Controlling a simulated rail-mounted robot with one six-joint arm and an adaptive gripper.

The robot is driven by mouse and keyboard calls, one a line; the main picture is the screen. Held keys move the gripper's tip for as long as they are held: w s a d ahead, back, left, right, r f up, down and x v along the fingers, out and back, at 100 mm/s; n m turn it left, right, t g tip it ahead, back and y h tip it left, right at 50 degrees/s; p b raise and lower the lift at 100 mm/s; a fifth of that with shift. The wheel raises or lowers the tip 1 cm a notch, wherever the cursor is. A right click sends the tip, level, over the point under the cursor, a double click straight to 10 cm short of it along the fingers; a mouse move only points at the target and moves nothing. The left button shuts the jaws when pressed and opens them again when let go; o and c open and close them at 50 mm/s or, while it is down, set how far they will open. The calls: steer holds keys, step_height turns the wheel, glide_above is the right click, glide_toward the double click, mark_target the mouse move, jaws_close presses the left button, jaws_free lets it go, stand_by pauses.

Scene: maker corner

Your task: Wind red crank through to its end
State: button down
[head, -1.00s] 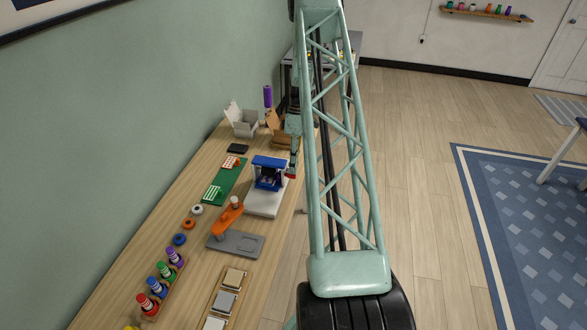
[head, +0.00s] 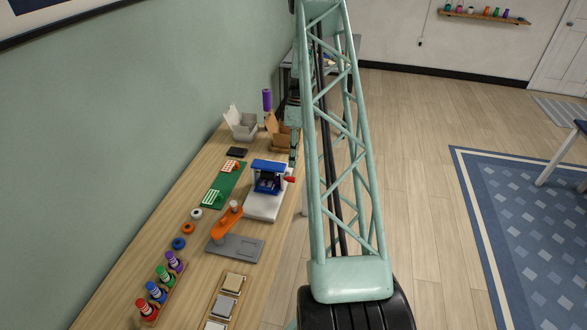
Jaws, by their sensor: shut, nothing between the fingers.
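The red crank (head: 290,179) sticks out from the right side of a blue press-like device (head: 268,173) on a white base (head: 262,208). My gripper (head: 293,163) is just above and behind the crank in the head view, pointing down. It looks shut and empty, with a small gap to the crank. The upper part of my gripper is partly hidden by my own lattice arm link. The crank's far side and its axle are too small to make out.
The wooden bench (head: 130,270) carries an orange tool (head: 226,221) on a grey plate, a green board (head: 222,186), several coloured bottles and open boxes (head: 241,123) at the back. A wall runs along its left.

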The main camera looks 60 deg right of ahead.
mark_target(292, 178)
steer(key=s+a+b+v, duration=0.1)
steer(key=v, duration=0.8)
steer(key=shift+w+a+r, duration=0.15)
steer(key=shift+w+r, duration=0.05)
steer(key=shift+r, duration=0.1)
steer(key=h+b, duration=0.1)
steer(key=b, duration=0.3)
steer(key=shift+s+a+r+t+h+b, duration=0.1)
steer(key=shift+r+t+h+b, duration=0.25)
steer(key=shift+b, duration=0.5)
steer(key=shift+f, duration=0.15)
steer(key=shift+s+a+f+p, duration=0.1)
steer(key=shift+a+f, duration=0.3)
steer(key=shift+f, duration=1.9)
steer(key=shift+s+a+f+p, duration=0.15)
steer(key=shift+a+f, duration=0.3)
steer(key=shift+f, duration=1.85)
steer(key=shift+s+a+f+p, duration=0.1)
steer(key=shift+a+f, duration=0.3)
steer(key=shift+f, duration=1.85)
steer(key=shift+s+a+f+t+h+b, duration=0.2)
steer(key=shift+a+f+t+h+b, duration=0.4)
steer(key=shift+b, duration=0.85)
